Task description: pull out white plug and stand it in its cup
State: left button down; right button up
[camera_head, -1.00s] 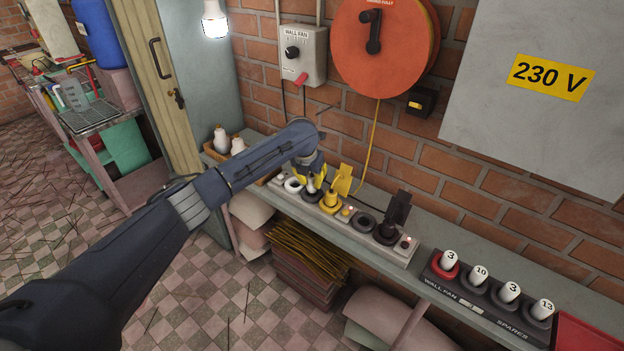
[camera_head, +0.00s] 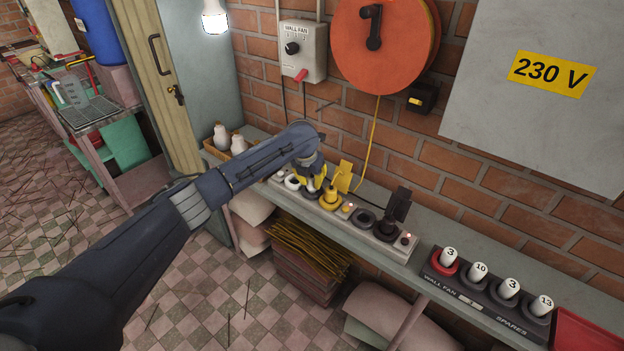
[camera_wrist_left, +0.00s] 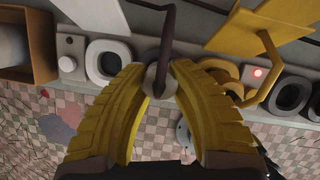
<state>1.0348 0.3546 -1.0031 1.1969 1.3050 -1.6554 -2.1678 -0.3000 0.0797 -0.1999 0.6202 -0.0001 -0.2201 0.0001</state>
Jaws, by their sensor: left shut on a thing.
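My left gripper (camera_head: 312,181), with yellow fingers, is over the power strip (camera_head: 402,246) on the narrow shelf. In the left wrist view its fingers (camera_wrist_left: 160,84) are shut around a small pale plug (camera_wrist_left: 152,79) with a dark cord rising past it. The plug is mostly hidden between the fingers in the head view. Whether it is still seated in its socket I cannot tell. A white ring-shaped socket (camera_head: 292,183) is just left of the gripper, and shows in the wrist view (camera_wrist_left: 108,60). I cannot pick out the plug's cup. My right gripper is out of view.
A yellow plug (camera_head: 331,199) stands right beside the gripper, with a yellow plate (camera_head: 342,177) behind it. A black plug (camera_head: 387,231) is farther right. A rack of white numbered pieces (camera_head: 487,291) and a red tray (camera_head: 590,330) lie right. A basket of white pieces (camera_head: 218,150) is left.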

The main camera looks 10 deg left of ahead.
pick_arm(q)
jog(key=shift+f, duration=0.4)
jog(key=c, duration=1.1)
grip_release()
jog(key=shift+c, duration=0.2)
